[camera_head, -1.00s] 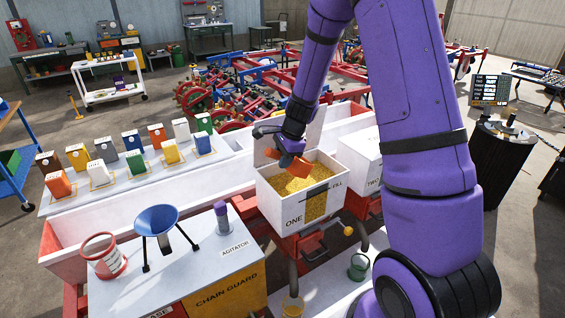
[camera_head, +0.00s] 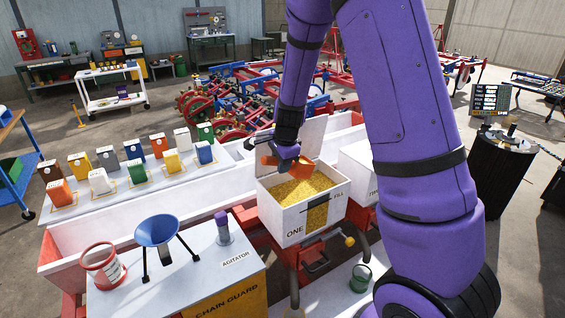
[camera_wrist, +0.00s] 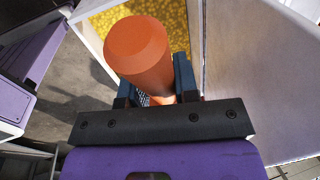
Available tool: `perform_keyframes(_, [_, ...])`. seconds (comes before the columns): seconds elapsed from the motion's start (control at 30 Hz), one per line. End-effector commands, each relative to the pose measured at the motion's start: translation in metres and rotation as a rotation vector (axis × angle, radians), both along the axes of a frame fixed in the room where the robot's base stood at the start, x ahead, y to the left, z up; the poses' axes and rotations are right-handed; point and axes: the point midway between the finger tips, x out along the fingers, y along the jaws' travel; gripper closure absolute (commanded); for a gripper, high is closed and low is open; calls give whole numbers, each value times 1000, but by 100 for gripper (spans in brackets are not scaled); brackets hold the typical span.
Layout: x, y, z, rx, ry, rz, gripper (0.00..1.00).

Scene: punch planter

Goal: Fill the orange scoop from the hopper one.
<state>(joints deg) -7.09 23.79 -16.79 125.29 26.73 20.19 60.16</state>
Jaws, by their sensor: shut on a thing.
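The orange scoop (camera_head: 268,163) is at the back left of hopper one (camera_head: 296,222), over its rim. My gripper (camera_head: 284,152) is shut on it. In the wrist view the scoop's round orange handle (camera_wrist: 140,58) stands between my gripper's dark fingers (camera_wrist: 155,92). Hopper one is a white box marked ONE, open at the top, with its lid (camera_head: 305,140) raised behind. Yellow grain (camera_head: 300,188) fills it and also shows in the wrist view (camera_wrist: 180,20).
A second white hopper (camera_head: 358,165) stands right of hopper one, partly behind my arm. Several coloured boxes (camera_head: 130,165) stand on the white board at left. A blue funnel (camera_head: 157,231) and red-rimmed cup (camera_head: 103,266) stand in front. A green bucket (camera_head: 360,279) is below right.

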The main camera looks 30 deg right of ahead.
Motion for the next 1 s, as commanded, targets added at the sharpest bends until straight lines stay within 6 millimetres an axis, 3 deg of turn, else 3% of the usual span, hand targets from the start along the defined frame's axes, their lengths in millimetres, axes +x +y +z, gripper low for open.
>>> perform_keyframes(1.0, [-1, 18, -6, -326, -21, 6, 100])
